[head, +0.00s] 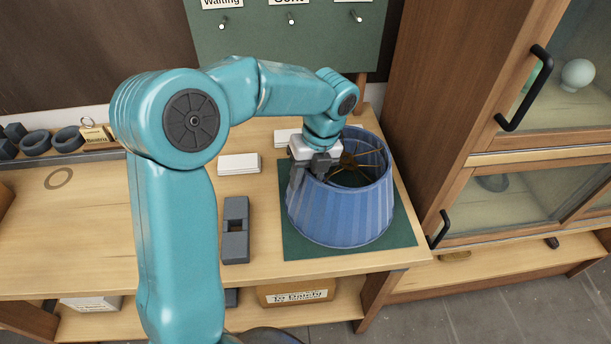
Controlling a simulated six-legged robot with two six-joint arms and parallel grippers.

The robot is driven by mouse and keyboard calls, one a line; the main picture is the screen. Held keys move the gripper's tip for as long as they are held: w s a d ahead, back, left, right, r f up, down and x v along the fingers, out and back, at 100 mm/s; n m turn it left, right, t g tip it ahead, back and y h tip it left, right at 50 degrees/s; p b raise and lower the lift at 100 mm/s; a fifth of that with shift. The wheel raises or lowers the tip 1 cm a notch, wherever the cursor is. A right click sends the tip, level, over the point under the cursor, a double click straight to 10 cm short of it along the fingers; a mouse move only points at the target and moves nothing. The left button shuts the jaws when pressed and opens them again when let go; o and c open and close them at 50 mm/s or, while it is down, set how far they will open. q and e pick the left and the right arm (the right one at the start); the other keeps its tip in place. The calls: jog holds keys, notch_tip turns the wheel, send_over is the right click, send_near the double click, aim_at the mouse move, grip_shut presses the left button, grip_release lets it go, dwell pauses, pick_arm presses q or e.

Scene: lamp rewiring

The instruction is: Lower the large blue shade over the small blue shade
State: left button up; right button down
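The large blue shade (340,214) is pleated and wide at the bottom. It is upright over a dark green mat (402,230) at the table's right end, and its open top shows brass-coloured spokes (368,158). I cannot tell whether its bottom edge touches the mat. I cannot make out the small blue shade. My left gripper (311,174) is at the left part of the large shade's top rim, fingers pointing down, one outside and one over the inside. Whether the fingers grip the rim is unclear. My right gripper is out of view.
A grey block with a slot (236,230) and white cards (239,164) lie left of the mat. Grey rings (36,143) and a tag stand at the back left. A wooden glass-fronted cabinet (440,110) rises close on the right. The table's left part is mostly clear.

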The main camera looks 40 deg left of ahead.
pick_arm(q)
jog(key=p+v, duration=0.2)
jog(key=v, duration=1.4)
jog(key=shift+r, duration=0.15)
